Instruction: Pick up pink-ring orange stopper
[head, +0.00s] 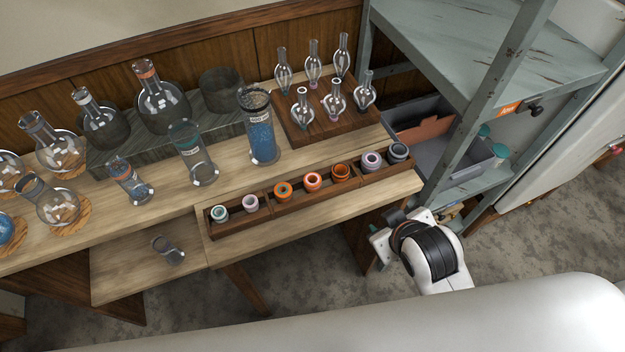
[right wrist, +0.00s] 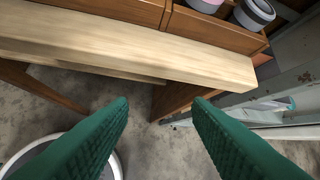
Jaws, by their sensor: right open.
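Several stoppers stand in a row in a dark wooden rack (head: 318,195) along the table's front edge. The orange stopper with the pink ring (head: 313,181) is near the middle of the row, between two other orange stoppers, one on its left (head: 283,190) and one on its right (head: 341,172). My right gripper (right wrist: 160,108) is open and empty, its green fingers spread over the floor in front of the table edge. In the head view my right arm is right of and below the rack, apart from it. My left gripper is not in view.
Purple (head: 372,160) and grey (head: 398,152) stoppers sit at the rack's right end. Glass flasks and a blue-filled cylinder (head: 262,130) stand behind the rack. A grey-green metal shelf (head: 480,90) rises to the right.

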